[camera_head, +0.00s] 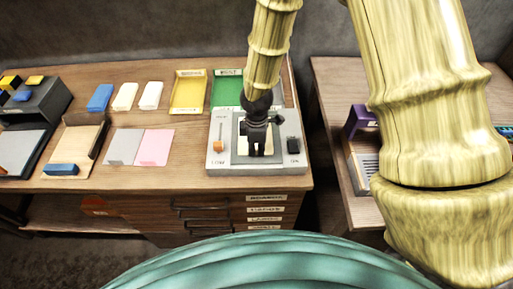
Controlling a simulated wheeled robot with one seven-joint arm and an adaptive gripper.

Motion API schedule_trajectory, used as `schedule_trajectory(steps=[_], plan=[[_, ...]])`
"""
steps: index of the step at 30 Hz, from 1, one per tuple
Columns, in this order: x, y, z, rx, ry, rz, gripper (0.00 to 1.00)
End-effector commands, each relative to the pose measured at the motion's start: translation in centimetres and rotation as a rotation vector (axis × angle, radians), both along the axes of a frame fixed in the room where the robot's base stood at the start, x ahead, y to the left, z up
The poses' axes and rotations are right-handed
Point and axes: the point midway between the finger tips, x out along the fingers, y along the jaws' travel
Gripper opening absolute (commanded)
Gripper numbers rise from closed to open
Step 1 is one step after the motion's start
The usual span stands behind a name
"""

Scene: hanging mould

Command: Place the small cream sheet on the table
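A small cream sheet (242,147) shows inside the dark frame of a light grey device (216,158) at the right end of the table. My gripper (257,152) is black and points down right over this sheet, hiding its middle. I cannot tell whether the fingers touch the sheet or hold it. The gap between the fingertips is too small to judge. The wooden table (187,150) carries the device near its front right corner.
A grey sheet (124,147) and a pink sheet (157,147) lie left of the device. Yellow (188,92) and green (227,90) trays stand behind. Blue (100,97) and cream blocks (125,96) lie further left. A second table (340,82) is across a gap. Bare wood separates pink sheet and device.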

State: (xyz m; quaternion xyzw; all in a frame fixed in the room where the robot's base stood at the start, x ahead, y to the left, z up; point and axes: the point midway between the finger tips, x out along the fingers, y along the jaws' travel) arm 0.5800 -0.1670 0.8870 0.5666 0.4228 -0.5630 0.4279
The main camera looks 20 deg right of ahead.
Motion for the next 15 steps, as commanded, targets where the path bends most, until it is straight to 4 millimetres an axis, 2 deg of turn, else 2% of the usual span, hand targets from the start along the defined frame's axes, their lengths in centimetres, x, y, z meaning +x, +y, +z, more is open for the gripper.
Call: schedule_trajectory(steps=[1,5,15], plan=[[0.00,-0.01,-0.19,0.000,0.000,0.000,0.00],[0.00,-0.01,-0.11,0.000,0.000,0.000,0.26],[0.00,-0.01,-0.08,0.000,0.000,0.000,0.27]])
